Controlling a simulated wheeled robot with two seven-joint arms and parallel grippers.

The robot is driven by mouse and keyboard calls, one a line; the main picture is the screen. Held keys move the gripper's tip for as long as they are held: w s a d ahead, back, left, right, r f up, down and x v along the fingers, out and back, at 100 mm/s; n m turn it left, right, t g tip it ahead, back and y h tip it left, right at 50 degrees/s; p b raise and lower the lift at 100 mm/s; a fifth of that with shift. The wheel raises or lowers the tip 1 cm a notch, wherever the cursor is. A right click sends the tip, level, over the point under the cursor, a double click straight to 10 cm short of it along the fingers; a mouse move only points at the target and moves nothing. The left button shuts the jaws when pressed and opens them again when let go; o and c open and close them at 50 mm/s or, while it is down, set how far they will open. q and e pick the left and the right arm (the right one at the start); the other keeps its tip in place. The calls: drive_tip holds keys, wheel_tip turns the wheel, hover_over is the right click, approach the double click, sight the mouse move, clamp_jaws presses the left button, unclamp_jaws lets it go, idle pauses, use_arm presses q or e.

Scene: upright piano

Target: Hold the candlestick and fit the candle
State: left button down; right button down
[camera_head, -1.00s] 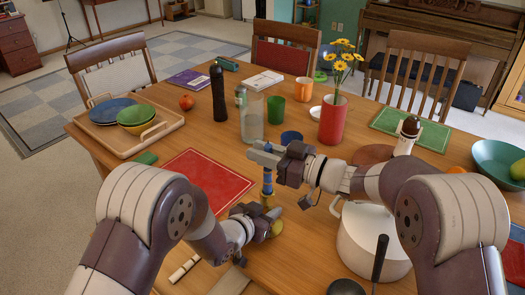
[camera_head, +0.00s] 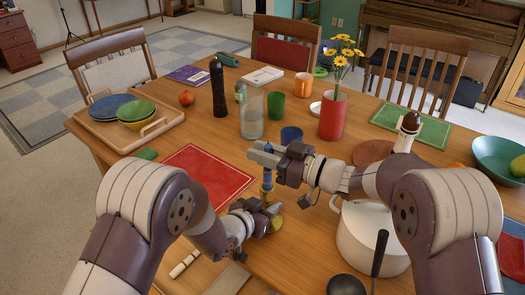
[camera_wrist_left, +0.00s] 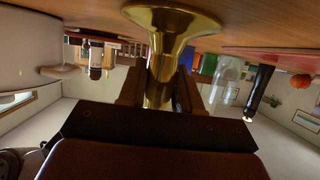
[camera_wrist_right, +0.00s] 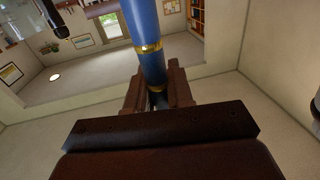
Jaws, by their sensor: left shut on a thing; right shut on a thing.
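My left gripper (camera_head: 266,211) is shut on a brass candlestick (camera_wrist_left: 172,22), whose flared base fills the middle of the left wrist view. In the head view only a small gold part of the candlestick (camera_head: 277,224) shows beside the gripper. My right gripper (camera_head: 262,153) is above the left one and is shut on a blue candle (camera_wrist_right: 147,32) with gold bands. In the head view the candle (camera_head: 267,184) hangs roughly upright below the right jaws, its lower end close above the left gripper. The left gripper hides the joint, so I cannot tell whether candle and candlestick touch.
A white pot (camera_head: 365,240) stands right of the grippers, with a dark ladle (camera_head: 378,256) in front. A red placemat (camera_head: 207,178) lies to the left. A blue cup (camera_head: 291,135), glass vase (camera_head: 252,118) and red flower vase (camera_head: 333,117) stand behind.

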drive_tip(key=c, duration=0.9)
unclamp_jaws()
drive_tip(key=v, duration=1.2)
use_arm(q)
drive_tip(key=c, duration=0.7)
unclamp_jaws()
